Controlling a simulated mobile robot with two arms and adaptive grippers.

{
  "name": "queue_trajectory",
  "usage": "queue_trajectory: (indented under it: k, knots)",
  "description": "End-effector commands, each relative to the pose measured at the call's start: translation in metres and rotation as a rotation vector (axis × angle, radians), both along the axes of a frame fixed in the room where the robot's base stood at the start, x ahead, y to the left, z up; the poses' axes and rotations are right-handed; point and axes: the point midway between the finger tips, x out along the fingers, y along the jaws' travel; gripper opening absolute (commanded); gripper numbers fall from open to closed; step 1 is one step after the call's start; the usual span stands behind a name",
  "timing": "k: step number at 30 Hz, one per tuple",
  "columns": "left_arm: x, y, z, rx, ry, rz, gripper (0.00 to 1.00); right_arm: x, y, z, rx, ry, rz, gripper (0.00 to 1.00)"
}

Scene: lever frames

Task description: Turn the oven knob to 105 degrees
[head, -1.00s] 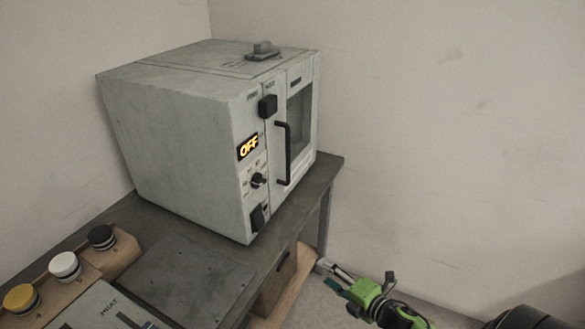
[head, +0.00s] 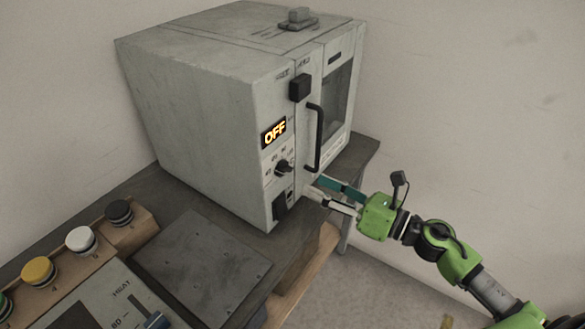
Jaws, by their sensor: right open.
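The oven (head: 205,105) is a pale grey box standing on a dark bench against the wall. Its display (head: 274,133) reads OFF in orange. The small black oven knob (head: 283,167) sits on the front panel below the display, with printed marks around it. My right gripper (head: 316,188) is open and empty, its fingers pointing left at the oven's lower front. In the picture it lies just right of and below the knob. It seems apart from the knob, but I cannot tell whether it touches the oven front. My left gripper is not in view.
A black door handle (head: 314,139) stands out just above my right gripper. A black switch (head: 280,206) is below the knob. Dark, white and yellow buttons (head: 81,240) and a HEAT slider panel (head: 110,300) lie left on the bench (head: 150,190). Floor at right is open.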

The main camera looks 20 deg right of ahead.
Motion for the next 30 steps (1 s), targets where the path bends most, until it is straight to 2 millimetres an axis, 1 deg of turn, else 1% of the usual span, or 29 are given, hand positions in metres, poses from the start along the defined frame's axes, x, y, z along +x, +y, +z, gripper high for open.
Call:
queue_trajectory:
  k: [1, 9, 15, 20, 27, 28, 29, 30]
  knots:
    - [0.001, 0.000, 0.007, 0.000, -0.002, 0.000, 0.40, 0.008, 0.005, 0.005, 0.003, -0.002, -0.002, 0.47]
    - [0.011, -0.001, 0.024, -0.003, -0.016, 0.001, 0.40, 0.042, 0.032, 0.004, 0.004, -0.001, -0.002, 0.47]
    - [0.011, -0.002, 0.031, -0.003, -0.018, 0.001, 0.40, 0.060, 0.046, 0.002, 0.004, 0.000, -0.003, 0.47]
    - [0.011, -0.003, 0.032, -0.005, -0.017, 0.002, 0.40, 0.065, 0.050, 0.000, 0.002, 0.001, -0.001, 0.47]
    - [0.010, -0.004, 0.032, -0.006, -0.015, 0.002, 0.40, 0.066, 0.051, 0.000, 0.002, 0.002, -0.002, 0.47]
    - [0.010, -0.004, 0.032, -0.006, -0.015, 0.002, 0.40, 0.066, 0.051, 0.000, 0.002, 0.002, -0.002, 0.45]
    - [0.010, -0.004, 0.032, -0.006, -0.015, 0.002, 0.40, 0.066, 0.051, 0.000, 0.002, 0.002, -0.002, 0.37]
    - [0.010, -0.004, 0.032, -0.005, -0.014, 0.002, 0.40, 0.066, 0.051, 0.000, 0.003, 0.001, -0.001, 0.26]
